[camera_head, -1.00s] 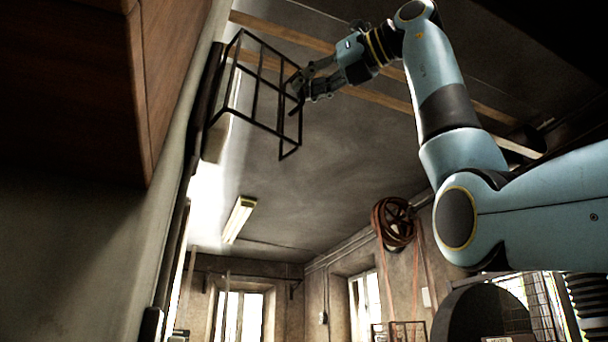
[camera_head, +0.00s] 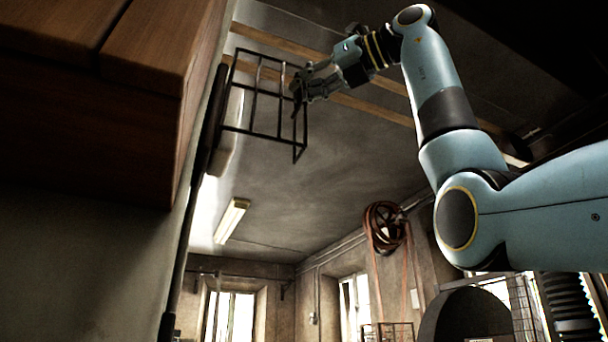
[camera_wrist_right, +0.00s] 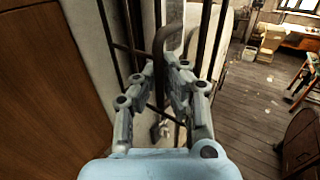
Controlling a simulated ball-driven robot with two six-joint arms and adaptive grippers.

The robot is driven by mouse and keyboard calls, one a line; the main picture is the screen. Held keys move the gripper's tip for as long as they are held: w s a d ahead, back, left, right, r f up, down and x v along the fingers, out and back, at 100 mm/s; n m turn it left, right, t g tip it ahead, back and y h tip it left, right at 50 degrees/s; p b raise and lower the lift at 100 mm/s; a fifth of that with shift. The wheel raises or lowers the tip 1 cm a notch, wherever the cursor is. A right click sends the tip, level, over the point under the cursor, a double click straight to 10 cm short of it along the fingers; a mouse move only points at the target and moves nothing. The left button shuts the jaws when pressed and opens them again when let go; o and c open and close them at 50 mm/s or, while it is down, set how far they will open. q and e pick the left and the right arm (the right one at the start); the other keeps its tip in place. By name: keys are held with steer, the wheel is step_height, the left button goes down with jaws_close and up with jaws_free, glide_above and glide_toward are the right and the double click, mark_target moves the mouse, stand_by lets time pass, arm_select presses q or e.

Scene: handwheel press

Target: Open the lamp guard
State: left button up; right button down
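The lamp guard (camera_head: 255,110) is a black wire cage at the upper left of the head view, in front of a pale lamp (camera_head: 230,130) on the wall. My right gripper (camera_head: 299,85) is at the cage's right side. In the wrist view, my right gripper's fingers (camera_wrist_right: 164,72) are drawn in on both sides of a dark curved handle (camera_wrist_right: 172,36) on the guard. They appear shut on it, though the exact contact is partly hidden. Guard bars run upward behind the fingers. My left gripper is not in view.
A brown wooden cabinet (camera_head: 90,130) juts out at the left, close to the guard. A reel with red hose (camera_head: 386,226) hangs on the far wall. The ceiling has a light (camera_head: 232,220) and wooden beams. The wrist view shows open floor (camera_wrist_right: 255,100) at the right.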

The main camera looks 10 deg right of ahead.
steer(key=c, duration=1.4)
jaws_free()
steer(key=shift+a, duration=0.15)
steer(key=v, duration=1.2)
